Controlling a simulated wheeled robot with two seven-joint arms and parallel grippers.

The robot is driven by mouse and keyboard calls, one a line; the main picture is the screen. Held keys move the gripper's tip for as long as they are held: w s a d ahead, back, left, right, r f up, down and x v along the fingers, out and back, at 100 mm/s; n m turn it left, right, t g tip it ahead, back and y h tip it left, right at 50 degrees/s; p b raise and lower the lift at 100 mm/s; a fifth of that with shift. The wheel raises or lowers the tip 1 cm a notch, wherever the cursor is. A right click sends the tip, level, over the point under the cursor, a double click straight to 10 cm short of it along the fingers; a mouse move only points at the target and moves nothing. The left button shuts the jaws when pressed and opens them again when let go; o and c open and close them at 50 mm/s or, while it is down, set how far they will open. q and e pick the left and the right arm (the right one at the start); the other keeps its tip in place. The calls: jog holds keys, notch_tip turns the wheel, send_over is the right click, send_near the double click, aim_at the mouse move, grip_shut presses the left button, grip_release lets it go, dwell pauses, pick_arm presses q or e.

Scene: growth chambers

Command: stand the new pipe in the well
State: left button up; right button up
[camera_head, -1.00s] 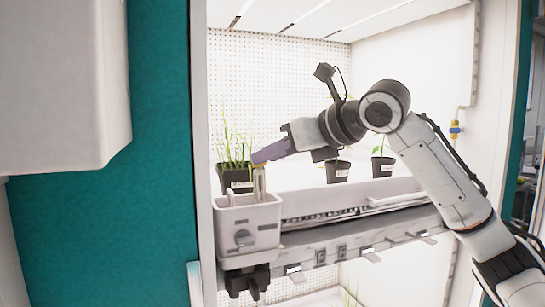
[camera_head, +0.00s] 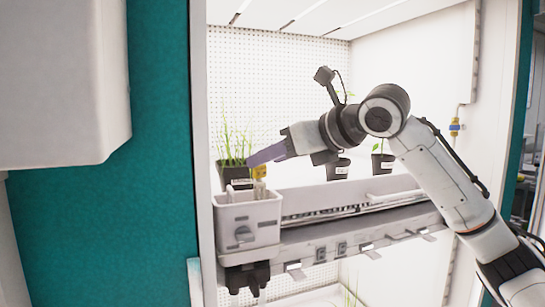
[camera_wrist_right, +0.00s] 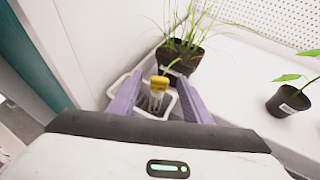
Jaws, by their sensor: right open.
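The pipe (camera_head: 259,173) has a yellow head and a pale lower part. It stands roughly upright in the white box-shaped well (camera_head: 234,222) at the shelf's front left corner; the box wall hides its lower end. In the right wrist view the pipe (camera_wrist_right: 158,84) rises inside the white well (camera_wrist_right: 117,90). My right gripper (camera_head: 250,162), with purple fingers, is open at the pipe's head. In the wrist view its fingers (camera_wrist_right: 157,104) lie on either side of the pipe with gaps showing. My left gripper is not in view.
A black pot of grass (camera_head: 235,172) stands right behind the well. Two more potted seedlings stand farther right, one (camera_head: 382,163) clear of my arm. The shelf edge (camera_head: 350,243) runs along the front. A teal panel (camera_head: 165,130) and white frame border the chamber's left side.

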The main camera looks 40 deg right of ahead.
jog(key=shift+r, duration=0.2)
jog(key=v, duration=1.2)
jog(key=shift+r, duration=0.35)
